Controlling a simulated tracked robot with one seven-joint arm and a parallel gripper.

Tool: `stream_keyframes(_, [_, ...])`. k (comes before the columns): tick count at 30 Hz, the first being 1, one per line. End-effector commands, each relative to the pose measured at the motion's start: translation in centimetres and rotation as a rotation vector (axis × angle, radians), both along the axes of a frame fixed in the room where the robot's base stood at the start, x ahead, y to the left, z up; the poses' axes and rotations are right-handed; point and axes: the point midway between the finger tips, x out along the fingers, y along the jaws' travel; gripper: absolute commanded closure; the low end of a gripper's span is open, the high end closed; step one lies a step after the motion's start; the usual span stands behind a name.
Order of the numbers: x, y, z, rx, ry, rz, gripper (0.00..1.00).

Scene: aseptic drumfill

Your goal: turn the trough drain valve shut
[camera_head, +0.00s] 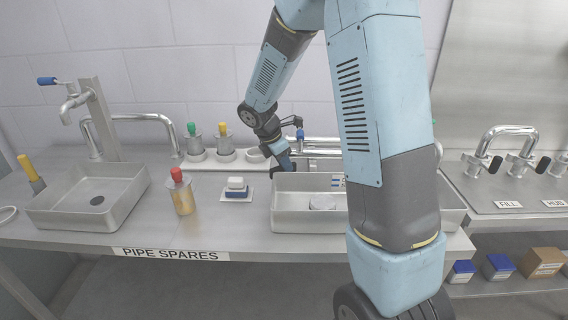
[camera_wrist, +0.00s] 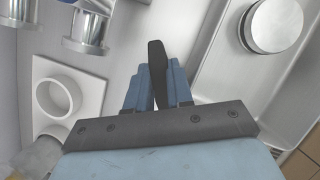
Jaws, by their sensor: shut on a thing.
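My gripper (camera_head: 283,163) is at the back left corner of the right-hand steel trough (camera_head: 296,221), beside its rim. In the wrist view its blue fingers (camera_wrist: 157,88) are shut on a black handle (camera_wrist: 156,62) that stands up between them. I take this for the drain valve lever; the valve's body is hidden below the fingers, so its turn angle cannot be told. The trough also shows at the right of the wrist view (camera_wrist: 219,55), with a round metal piece (camera_wrist: 275,24) inside it. My arm hides the trough's middle right in the head view.
A blue-handled tap (camera_head: 300,134) stands behind the trough. A white holder (camera_wrist: 68,88) is close left of my fingers. Another basin (camera_head: 75,219) is at the far left.

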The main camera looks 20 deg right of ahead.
Motion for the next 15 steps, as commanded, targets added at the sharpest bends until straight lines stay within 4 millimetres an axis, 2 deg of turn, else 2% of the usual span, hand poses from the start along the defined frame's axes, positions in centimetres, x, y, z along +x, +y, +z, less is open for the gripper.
stream_keyframes(15, [0.01,0.05,0.07,0.001,-0.004,-0.403,1.00])
